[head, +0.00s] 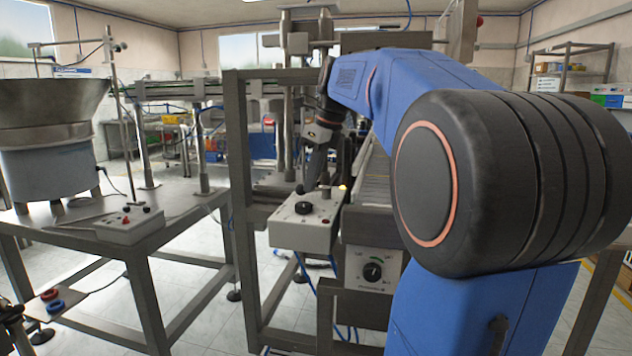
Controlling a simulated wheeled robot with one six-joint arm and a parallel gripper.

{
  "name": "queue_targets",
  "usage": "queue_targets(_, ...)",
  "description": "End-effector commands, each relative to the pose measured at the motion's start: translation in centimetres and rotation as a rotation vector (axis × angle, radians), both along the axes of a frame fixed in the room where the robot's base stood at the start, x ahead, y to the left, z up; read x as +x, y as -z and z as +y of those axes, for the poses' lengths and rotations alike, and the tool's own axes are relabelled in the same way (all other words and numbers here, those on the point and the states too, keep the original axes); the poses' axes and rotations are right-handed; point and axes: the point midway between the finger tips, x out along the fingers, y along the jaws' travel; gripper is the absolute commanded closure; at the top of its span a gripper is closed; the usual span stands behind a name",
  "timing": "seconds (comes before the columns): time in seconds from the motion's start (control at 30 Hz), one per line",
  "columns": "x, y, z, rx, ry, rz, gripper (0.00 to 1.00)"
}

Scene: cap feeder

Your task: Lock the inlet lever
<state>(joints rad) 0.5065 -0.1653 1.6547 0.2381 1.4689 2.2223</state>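No part that I can clearly identify as the inlet lever shows in the head view. My gripper (315,180) points down at the end of my blue arm, above and behind a grey control box (300,234). The box carries a black knob (303,208), a red button (326,222) and a small yellow light or button. The fingers are dark and small here, so I cannot tell whether they are open or shut, or whether they touch anything. My arm hides much of the right side.
A dial box (373,270) hangs below right of the control box. Metal posts (240,190) stand close left of my gripper.

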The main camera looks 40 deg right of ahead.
Motion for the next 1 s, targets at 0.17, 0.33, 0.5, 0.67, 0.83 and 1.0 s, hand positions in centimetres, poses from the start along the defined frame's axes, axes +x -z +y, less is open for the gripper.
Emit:
queue_targets(0.17, 0.8, 0.0, 0.2, 0.001, 0.071, 0.001, 1.0)
queue_targets(0.33, 1.6, 0.0, 0.1, 0.001, 0.126, 0.001, 1.0)
queue_targets(0.5, 2.2, 0.0, 0.1, 0.001, 0.125, 0.0, 1.0)
queue_targets(0.67, 2.8, 0.0, 0.0, 0.002, 0.124, 0.0, 1.0)
queue_targets(0.83, 3.2, 0.0, -0.1, 0.003, 0.124, -0.001, 1.0)
queue_targets(1.0, 3.4, 0.0, -0.1, 0.004, 0.123, -0.003, 1.0)
